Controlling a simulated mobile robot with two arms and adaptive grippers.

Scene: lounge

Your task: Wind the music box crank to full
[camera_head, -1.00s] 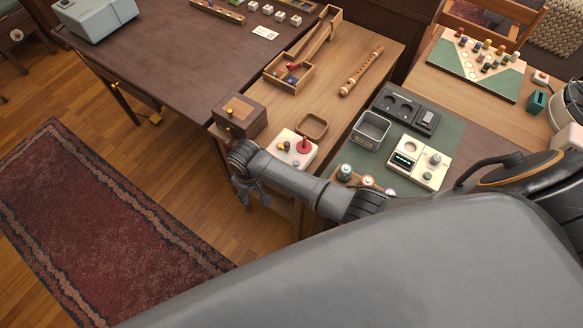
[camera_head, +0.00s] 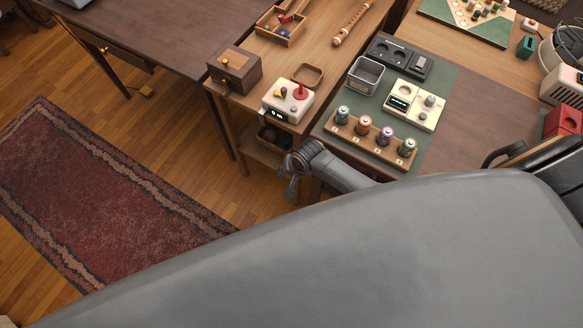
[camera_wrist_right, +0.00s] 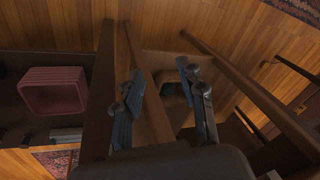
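The likely music box is a brown wooden box (camera_head: 238,70) at the left end of the light wooden table. Small brass-coloured parts show on its top and left side; which one is the crank is too small to tell. My right gripper (camera_head: 291,186) hangs in front of the table edge, below and to the right of the box, and touches nothing. In the right wrist view the fingers of the right gripper (camera_wrist_right: 163,108) are spread apart with nothing between them. The box is not seen in that view. My left gripper is not in view.
A white device with a red joystick (camera_head: 289,99) and a small wooden tray (camera_head: 308,75) stand beside the box. Open floor and a red rug (camera_head: 100,190) lie at left.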

